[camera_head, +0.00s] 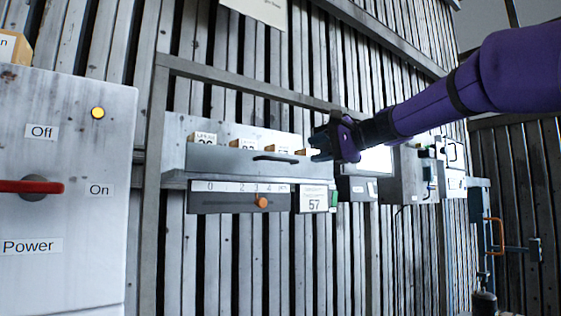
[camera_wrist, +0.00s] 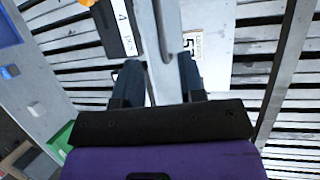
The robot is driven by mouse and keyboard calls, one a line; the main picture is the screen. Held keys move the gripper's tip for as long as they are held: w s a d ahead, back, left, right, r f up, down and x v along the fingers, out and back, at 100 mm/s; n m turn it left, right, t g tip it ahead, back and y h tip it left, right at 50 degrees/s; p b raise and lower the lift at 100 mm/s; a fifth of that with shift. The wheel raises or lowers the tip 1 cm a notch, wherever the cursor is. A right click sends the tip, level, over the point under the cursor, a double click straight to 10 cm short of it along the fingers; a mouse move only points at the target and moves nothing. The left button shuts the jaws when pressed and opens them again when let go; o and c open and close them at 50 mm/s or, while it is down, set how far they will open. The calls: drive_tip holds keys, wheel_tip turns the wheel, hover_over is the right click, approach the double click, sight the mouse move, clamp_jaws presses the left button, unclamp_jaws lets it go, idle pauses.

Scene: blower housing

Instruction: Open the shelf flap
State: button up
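The shelf flap (camera_head: 225,158) is a long grey panel along the front of the shelf, with a dark bar handle (camera_head: 275,157) near its right part. It looks closed and upright, with labelled boxes (camera_head: 245,144) showing above its top edge. My gripper (camera_head: 318,148) is at the flap's right end, just right of the handle. In the wrist view my gripper (camera_wrist: 159,72) has its two dark fingers apart. The flap (camera_wrist: 147,40) and its handle (camera_wrist: 166,35) run in from the top, between the fingers. I cannot tell whether a finger touches them.
A white power box (camera_head: 70,130) with a red lever (camera_head: 32,186) stands at left. Further boxes (camera_head: 405,175) hang to the right. The slatted wall lies close behind.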

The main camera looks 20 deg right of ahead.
sight(284, 159)
drive_tip(key=x, duration=1)
drive_tip(key=shift+w+a, duration=0.2)
clamp_jaws()
